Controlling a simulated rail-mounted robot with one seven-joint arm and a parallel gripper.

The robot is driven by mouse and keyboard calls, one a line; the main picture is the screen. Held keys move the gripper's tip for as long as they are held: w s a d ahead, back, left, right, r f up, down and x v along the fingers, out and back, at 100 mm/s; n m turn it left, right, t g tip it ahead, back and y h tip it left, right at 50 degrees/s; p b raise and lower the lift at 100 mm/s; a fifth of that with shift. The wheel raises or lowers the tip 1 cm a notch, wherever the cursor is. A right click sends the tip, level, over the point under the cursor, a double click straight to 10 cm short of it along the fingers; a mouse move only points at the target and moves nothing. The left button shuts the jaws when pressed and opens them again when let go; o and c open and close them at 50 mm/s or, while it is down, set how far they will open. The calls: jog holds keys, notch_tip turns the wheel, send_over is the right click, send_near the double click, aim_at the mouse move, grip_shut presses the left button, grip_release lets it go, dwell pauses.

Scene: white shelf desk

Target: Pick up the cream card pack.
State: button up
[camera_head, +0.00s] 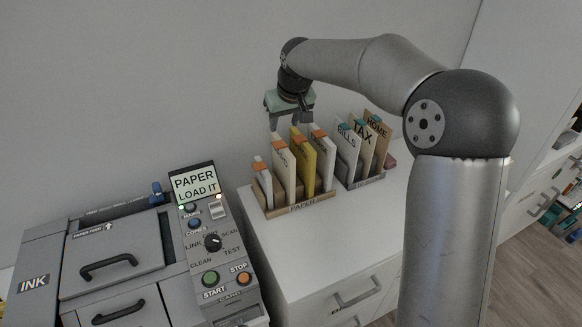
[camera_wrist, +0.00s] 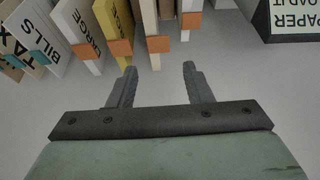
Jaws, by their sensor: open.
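The cream card pack (camera_head: 285,170) stands upright in the paper holder (camera_head: 302,208), between a thin white pack on its left and a yellow pack on its right. It carries an orange tab. In the wrist view the cream pack (camera_wrist: 149,14) is at the top middle, with its orange tab in front of the fingers. My gripper (camera_head: 290,122) hangs above and behind the row of packs. In the wrist view my gripper (camera_wrist: 159,72) has its two fingers apart with nothing between them, just short of the cream pack's tab.
A yellow pack (camera_head: 303,155) and white packs stand close beside it. A second holder with bills, tax and home folders (camera_head: 362,148) is to the right. A grey printer (camera_head: 110,255) with a lit display (camera_head: 195,184) stands at left. The white cabinet top is clear in front.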

aim_at(279, 144)
jog(key=p+x, duration=0.1)
jog(key=x, duration=0.8)
jog(key=shift+a+f, duration=0.1)
jog(key=shift+f, duration=0.05)
jog(key=shift+w+p+x, duration=0.2)
jog(key=shift+p+x, duration=0.6)
jog(key=shift+x, duration=1.95)
jog(key=c, duration=0.7)
